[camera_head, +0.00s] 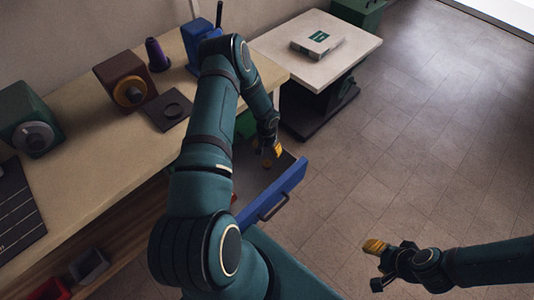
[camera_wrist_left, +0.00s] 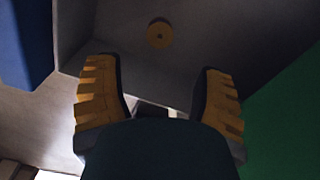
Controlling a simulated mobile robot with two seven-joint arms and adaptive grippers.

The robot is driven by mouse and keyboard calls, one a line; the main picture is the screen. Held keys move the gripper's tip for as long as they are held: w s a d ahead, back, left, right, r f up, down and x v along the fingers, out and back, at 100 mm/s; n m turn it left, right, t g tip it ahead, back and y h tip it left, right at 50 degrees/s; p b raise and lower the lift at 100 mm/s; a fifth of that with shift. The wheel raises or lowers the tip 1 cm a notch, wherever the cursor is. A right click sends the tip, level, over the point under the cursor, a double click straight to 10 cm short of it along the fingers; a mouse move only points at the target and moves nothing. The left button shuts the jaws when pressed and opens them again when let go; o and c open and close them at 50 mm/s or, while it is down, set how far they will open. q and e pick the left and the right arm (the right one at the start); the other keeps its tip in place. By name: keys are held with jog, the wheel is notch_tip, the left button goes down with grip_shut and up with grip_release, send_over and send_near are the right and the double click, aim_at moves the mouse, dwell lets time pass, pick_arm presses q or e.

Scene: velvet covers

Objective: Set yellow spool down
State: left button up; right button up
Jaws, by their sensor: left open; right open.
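The yellow spool (camera_wrist_left: 159,33) is a small disc with a dark centre hole. In the left wrist view it rests on the grey floor of the open drawer (camera_wrist_left: 110,22), beyond my fingertips and apart from them. My left gripper (camera_wrist_left: 160,95) is open and empty, its yellow-padded fingers spread wide. In the head view my left gripper (camera_head: 269,154) is over the blue-fronted drawer (camera_head: 272,194); I cannot make out the spool there. My right gripper (camera_head: 376,265) is open and empty above the floor at lower right.
The workbench (camera_head: 95,160) carries a purple spool (camera_head: 157,54), a brown box (camera_head: 122,78), a green box (camera_head: 31,124), a dark plate (camera_head: 167,110) and a black board (camera_head: 16,207). A pale-topped cart (camera_head: 345,52) with a carton (camera_head: 317,45) stands behind. The floor at right is clear.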

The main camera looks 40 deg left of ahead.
pick_arm(q)
jog(key=shift+r, duration=0.5)
jog(key=s+d+r+t+h, duration=0.1)
jog(key=s+d+r+h, duration=0.15)
jog(key=d, duration=0.85)
jog(key=s+d+r+h, duration=0.15)
jog(key=d+r, duration=0.25)
jog(key=d, duration=0.7)
jog(key=s+d+r, duration=0.5)
jog(key=s+d, duration=0.3)
jog(key=s, duration=0.2)
jog(key=shift+d+r+m+t, duration=0.3)
jog(key=shift+d+r+m, duration=0.1)
jog(key=shift+s, duration=0.1)
